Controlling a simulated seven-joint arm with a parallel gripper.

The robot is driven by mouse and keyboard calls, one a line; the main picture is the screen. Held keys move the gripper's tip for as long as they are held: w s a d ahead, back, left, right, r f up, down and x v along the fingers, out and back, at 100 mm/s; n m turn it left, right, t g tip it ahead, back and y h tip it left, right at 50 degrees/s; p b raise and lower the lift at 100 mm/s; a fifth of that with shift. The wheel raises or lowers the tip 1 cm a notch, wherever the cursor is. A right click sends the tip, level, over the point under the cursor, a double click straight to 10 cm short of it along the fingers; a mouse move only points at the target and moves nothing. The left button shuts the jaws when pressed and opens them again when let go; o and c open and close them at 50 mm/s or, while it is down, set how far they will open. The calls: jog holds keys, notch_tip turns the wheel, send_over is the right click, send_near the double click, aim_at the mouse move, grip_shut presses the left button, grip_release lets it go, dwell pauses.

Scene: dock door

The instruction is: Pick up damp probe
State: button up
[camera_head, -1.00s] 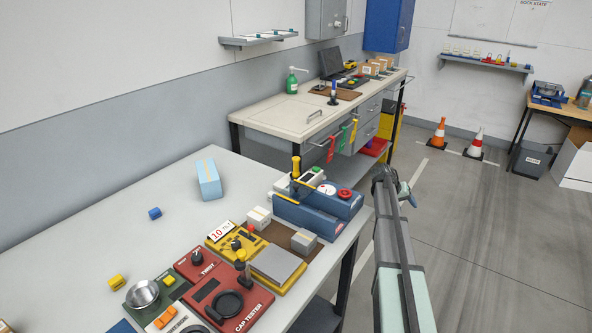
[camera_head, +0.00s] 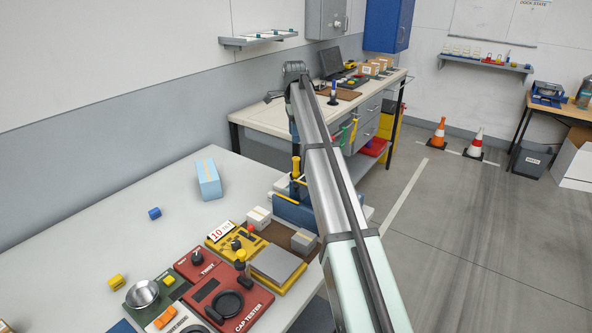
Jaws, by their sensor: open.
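An upright tool with a yellow top and a dark body (camera_head: 296,166) stands at the far right of the near bench, by a blue device (camera_head: 290,208). It may be the damp probe, but no label on it can be read. My arm crosses the middle of the picture, rising from the bottom right to a bend above the far bench. A dark part of it hangs down behind the upper link, close above the yellow-topped tool. My gripper's fingers cannot be made out. My arm covers the right side of the blue device.
The near bench (camera_head: 95,215) holds a red cap tester (camera_head: 255,303), a yellow meter (camera_head: 226,236), a metal bowl (camera_head: 142,293), small boxes and a light blue carton (camera_head: 208,180). Its back left is mostly clear. A far bench (camera_head: 270,112) stands behind. Cones (camera_head: 438,133) stand on the floor.

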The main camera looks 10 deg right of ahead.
aim_at(296, 158)
notch_tip(296, 158, down, 8)
jog(key=shift+f, duration=0.2)
jog(key=shift+s+d+f, duration=0.1)
jog(key=shift+d+f, duration=0.05)
jog(key=shift+f, duration=1.2)
jog(key=shift+s+d+f, duration=0.1)
jog(key=shift+f, duration=1.2)
jog(key=shift+c, duration=0.4)
grip_shut()
jog(key=shift+r, duration=0.15)
